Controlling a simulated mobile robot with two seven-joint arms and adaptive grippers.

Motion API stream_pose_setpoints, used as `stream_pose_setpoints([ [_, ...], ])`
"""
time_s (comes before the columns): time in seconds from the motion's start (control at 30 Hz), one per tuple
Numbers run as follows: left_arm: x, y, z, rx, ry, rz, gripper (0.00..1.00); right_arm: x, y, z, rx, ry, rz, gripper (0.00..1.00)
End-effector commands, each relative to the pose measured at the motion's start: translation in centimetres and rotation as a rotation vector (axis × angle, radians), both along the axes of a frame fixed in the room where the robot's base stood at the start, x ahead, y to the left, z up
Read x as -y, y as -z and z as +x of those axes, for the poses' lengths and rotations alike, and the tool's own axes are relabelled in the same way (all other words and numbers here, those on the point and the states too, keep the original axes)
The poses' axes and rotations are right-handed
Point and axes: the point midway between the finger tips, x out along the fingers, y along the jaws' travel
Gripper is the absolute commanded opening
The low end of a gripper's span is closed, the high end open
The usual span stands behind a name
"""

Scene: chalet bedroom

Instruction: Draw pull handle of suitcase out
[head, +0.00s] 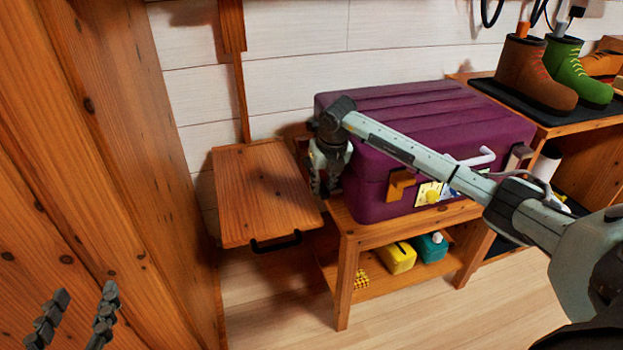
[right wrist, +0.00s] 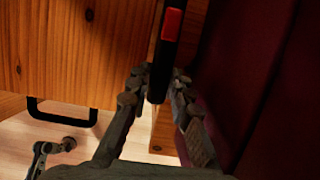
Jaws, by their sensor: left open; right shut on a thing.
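The purple suitcase (head: 440,130) lies on a low wooden bench, and its dark red side (right wrist: 260,90) fills the right of the right wrist view. My right gripper (head: 325,188) points down at the suitcase's left end. In the right wrist view, my right gripper (right wrist: 162,85) is shut on a black bar with a red patch, the pull handle (right wrist: 162,55), beside the suitcase side. The handle is hidden in the head view behind my gripper. My left gripper (head: 78,310) is open and empty at the bottom left, far from the suitcase.
A wooden panel (head: 262,195) with a black handle (head: 276,243) is left of the suitcase, close to my right gripper. Boots (head: 537,75) stand at right. A wooden wall (head: 130,160) rises at left.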

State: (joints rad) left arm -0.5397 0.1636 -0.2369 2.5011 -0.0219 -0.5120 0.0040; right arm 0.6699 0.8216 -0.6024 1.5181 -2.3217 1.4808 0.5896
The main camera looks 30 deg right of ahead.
Motion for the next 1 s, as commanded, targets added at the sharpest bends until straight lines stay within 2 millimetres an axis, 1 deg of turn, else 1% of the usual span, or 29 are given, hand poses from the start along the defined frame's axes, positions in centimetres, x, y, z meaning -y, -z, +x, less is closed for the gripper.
stream_pose_setpoints([
  [0.2,0.0,-0.2,0.0,0.0,0.0,0.0,0.46,-1.5,0.0,0.3,-0.001,-0.003,0.004,0.0],
  [1.0,0.0,-0.5,0.0,0.0,0.0,0.0,0.46,-6.2,0.0,1.5,0.0,-0.003,0.003,0.0],
])
